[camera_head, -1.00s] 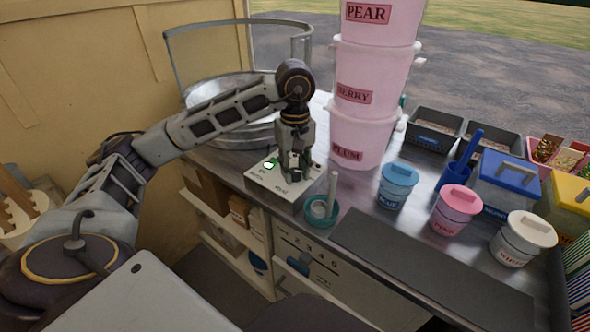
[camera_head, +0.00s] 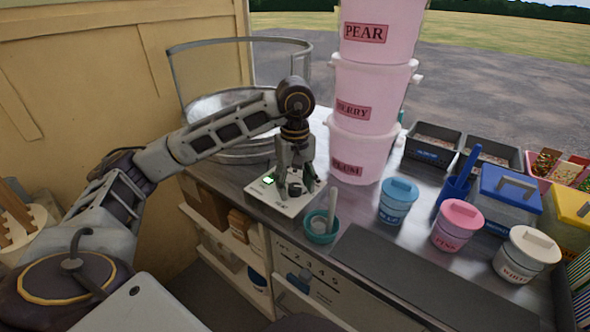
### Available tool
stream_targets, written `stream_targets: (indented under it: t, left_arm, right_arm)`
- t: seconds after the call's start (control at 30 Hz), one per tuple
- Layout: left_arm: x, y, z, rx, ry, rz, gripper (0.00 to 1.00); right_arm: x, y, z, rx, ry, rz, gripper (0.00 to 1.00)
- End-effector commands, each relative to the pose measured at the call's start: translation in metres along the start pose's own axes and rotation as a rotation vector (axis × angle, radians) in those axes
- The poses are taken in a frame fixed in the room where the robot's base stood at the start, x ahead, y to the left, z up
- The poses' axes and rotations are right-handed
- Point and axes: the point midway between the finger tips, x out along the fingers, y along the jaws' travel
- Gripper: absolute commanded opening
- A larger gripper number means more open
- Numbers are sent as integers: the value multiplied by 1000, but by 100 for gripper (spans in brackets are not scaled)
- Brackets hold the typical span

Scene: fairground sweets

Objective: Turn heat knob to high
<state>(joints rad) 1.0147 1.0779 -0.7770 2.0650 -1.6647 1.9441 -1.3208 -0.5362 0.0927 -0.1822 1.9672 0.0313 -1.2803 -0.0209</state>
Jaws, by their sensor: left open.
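The control box (camera_head: 272,197) sits at the counter's near left, in front of the metal floss bowl (camera_head: 238,150). A lit green switch (camera_head: 268,180) shows on its left part. The heat knob (camera_head: 295,188) is a dark shape on the box's right part, between the fingers of my left gripper (camera_head: 294,190). That gripper points down over the knob and is open. Whether the fingers touch the knob, and where the knob points, I cannot tell. My right gripper is not in view.
A teal cup (camera_head: 320,226) with a white-handled tool stands close right of the box. Stacked pink tubs (camera_head: 365,110) rise behind it. Blue (camera_head: 398,200), pink (camera_head: 458,225) and white (camera_head: 525,253) lidded pots stand to the right. A dark mat (camera_head: 420,280) lies in front.

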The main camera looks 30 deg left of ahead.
Motion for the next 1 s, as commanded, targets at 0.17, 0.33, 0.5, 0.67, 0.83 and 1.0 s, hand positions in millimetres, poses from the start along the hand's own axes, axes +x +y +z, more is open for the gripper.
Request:
stream_targets:
  t: [0.17,0.33,0.5,0.67,0.83,1.0]
  left_arm:
    - [-9,0,0,-1,0,1,55]
    - [-26,1,0,-1,1,3,55]
    - [-37,0,0,0,1,1,55]
    - [-45,0,0,1,2,2,55]
    - [-54,0,-1,0,2,2,55]
    - [-62,0,0,0,1,1,55]
  right_arm:
    - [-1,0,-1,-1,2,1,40]
    - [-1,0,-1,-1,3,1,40]
    - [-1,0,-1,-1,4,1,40]
    - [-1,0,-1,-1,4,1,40]
    - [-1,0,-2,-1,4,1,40]
    - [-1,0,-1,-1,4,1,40]
